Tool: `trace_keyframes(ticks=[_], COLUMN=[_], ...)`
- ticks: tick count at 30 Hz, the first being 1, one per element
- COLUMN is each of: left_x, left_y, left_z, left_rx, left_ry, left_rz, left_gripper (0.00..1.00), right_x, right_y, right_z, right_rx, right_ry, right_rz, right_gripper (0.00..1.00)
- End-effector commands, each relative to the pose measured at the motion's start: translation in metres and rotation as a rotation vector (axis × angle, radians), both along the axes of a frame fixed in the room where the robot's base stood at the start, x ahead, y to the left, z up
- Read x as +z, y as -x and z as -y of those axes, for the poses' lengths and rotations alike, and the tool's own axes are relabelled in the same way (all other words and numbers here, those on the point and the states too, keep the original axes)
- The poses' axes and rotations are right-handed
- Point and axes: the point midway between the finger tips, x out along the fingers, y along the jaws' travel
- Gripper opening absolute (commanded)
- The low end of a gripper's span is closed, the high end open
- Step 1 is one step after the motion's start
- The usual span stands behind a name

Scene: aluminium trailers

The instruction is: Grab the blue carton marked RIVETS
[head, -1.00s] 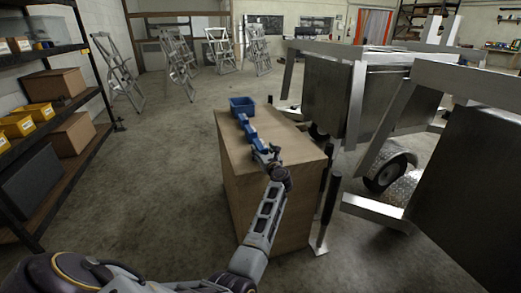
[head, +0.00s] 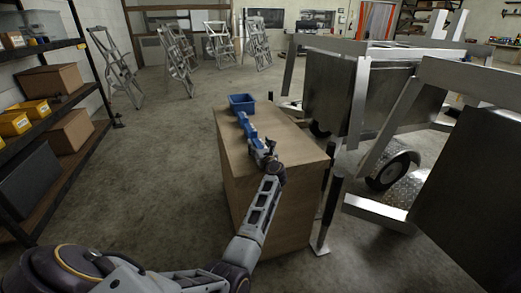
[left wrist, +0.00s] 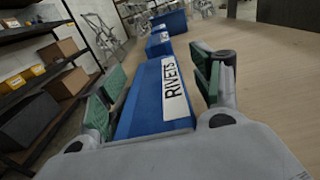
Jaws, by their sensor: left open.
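The blue carton marked RIVETS (left wrist: 152,100) lies close in front of my left gripper in the left wrist view, its white label facing up. In the head view the blue carton (head: 246,128) is partly hidden by my gripper. My left gripper (head: 261,146) is open over the wooden box top. In the left wrist view its green-padded fingers (left wrist: 158,92) stand on either side of the carton's near end, with no clear contact on either side. My right gripper is not in view.
Another blue piece (left wrist: 158,46) and an open blue bin (head: 242,104) stand beyond the carton on the wooden box (head: 275,175). Metal trailers (head: 345,100) stand close on the right. Shelves with cartons (head: 50,110) are on the left; open floor lies between.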

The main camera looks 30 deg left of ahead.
Motion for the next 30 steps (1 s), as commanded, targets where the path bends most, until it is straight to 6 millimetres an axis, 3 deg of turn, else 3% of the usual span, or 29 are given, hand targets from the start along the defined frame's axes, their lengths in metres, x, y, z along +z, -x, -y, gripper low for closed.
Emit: trace_keyframes(ticks=[11,24,30], left_x=[0.0000,0.0010,0.0011], left_y=[0.0000,-0.0001,-0.0001], left_z=[0.0000,0.0000,0.0000], left_rx=[0.000,0.000,0.000], left_ry=[0.000,-0.002,-0.001], left_rz=[0.000,0.001,0.001], left_gripper=[0.65,0.11,0.10], right_x=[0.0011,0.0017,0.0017], right_y=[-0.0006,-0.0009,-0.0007], right_z=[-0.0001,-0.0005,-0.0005], right_rx=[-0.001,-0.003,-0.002], right_ry=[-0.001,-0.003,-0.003], right_rz=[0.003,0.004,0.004], right_gripper=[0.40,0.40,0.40])
